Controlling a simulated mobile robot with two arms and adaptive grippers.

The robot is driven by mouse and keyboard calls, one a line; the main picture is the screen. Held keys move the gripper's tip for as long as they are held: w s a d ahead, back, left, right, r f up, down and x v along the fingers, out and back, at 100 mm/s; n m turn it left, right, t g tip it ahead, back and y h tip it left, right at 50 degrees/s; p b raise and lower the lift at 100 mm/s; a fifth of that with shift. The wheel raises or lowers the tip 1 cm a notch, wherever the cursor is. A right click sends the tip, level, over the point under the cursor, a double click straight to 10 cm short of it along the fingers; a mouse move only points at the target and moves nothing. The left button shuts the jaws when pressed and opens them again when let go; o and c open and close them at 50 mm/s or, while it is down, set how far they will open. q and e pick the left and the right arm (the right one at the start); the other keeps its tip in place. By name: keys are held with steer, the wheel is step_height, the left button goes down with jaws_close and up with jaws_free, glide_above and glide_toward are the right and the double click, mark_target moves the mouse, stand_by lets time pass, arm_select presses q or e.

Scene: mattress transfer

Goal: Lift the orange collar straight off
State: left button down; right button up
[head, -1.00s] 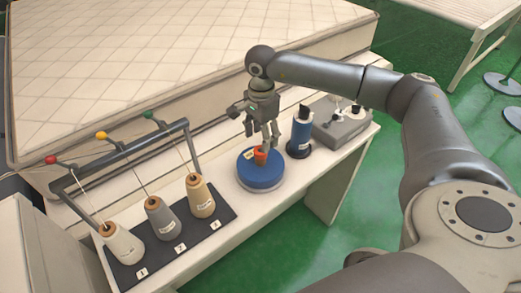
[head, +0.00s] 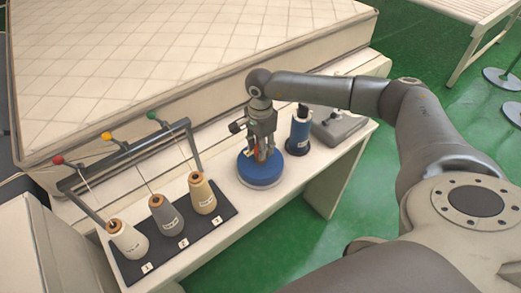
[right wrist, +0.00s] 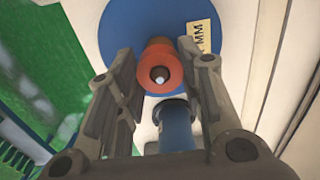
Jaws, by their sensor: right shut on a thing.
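The orange collar (right wrist: 146,72) shows in the right wrist view as a ring around a hole with a pale pin tip inside. It sits over the round blue base (head: 258,176), which stands on the white bench. My right gripper (head: 263,157) points down over the base, its two fingers on either side of the collar and shut on it. In the head view the fingers hide most of the collar. A yellow label (right wrist: 200,37) with dark lettering lies beside the collar on the blue base. My left gripper is not in view.
A blue spool (head: 299,134) stands close right of the base, with a grey device (head: 340,128) beyond it. A dark rack tray (head: 222,213) holds three thread cones at the left. A quilted mattress (head: 170,60) lies behind the bench.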

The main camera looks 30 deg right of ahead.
steer(key=shift+c, duration=0.7)
steer(key=shift+r, duration=0.1)
steer(key=shift+r+b, duration=0.55)
steer(key=shift+b, duration=0.1)
steer(key=s+a+r+b, duration=0.6)
steer(key=s+a+r, duration=0.2)
steer(key=a+r, duration=0.3)
steer(key=shift+a+r+b, duration=0.3)
steer(key=shift+r, duration=0.1)
